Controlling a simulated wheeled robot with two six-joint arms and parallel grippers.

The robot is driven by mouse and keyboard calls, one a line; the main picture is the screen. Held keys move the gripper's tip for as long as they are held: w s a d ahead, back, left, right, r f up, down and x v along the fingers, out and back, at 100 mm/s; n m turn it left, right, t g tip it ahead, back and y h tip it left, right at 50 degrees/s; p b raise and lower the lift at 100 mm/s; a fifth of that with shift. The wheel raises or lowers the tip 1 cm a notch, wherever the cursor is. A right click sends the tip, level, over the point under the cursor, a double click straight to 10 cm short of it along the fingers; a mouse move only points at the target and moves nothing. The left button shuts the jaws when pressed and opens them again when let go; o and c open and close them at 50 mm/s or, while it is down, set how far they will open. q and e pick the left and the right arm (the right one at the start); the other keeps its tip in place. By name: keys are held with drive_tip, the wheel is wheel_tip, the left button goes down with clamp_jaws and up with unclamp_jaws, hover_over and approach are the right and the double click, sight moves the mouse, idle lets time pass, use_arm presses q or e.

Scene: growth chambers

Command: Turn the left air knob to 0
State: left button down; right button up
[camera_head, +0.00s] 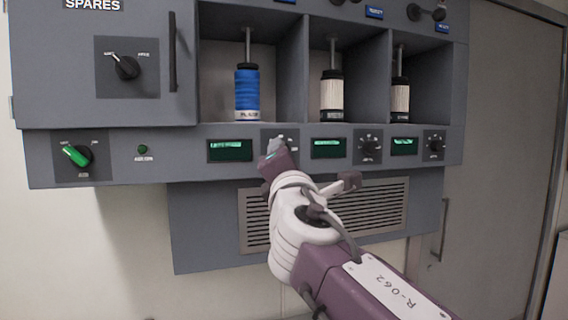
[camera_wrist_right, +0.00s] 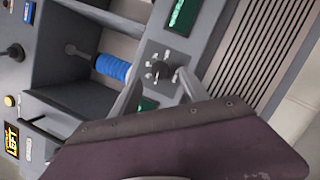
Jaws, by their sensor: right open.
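The left air knob (camera_wrist_right: 160,70) is a small black knob on a grey plate with white marks around it. In the head view its plate (camera_head: 291,135) sits below the blue filter, mostly hidden behind my right gripper (camera_head: 275,150). In the right wrist view my right gripper (camera_wrist_right: 161,78) is open, with one finger on each side of the knob. I cannot tell whether the fingers touch it. The knob's exact setting is too small to read. My left gripper is in neither view.
A green-handled switch (camera_head: 77,155) is at far left. A blue filter (camera_head: 247,90) and two white filters (camera_head: 332,92) stand in open bays above. A vent (camera_head: 385,205) is below.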

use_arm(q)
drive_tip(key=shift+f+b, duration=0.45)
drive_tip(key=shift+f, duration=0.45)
use_arm(e)
drive_tip(key=v, duration=0.4)
drive_tip(key=shift+s, duration=0.35)
drive_tip(key=shift+d, duration=0.1)
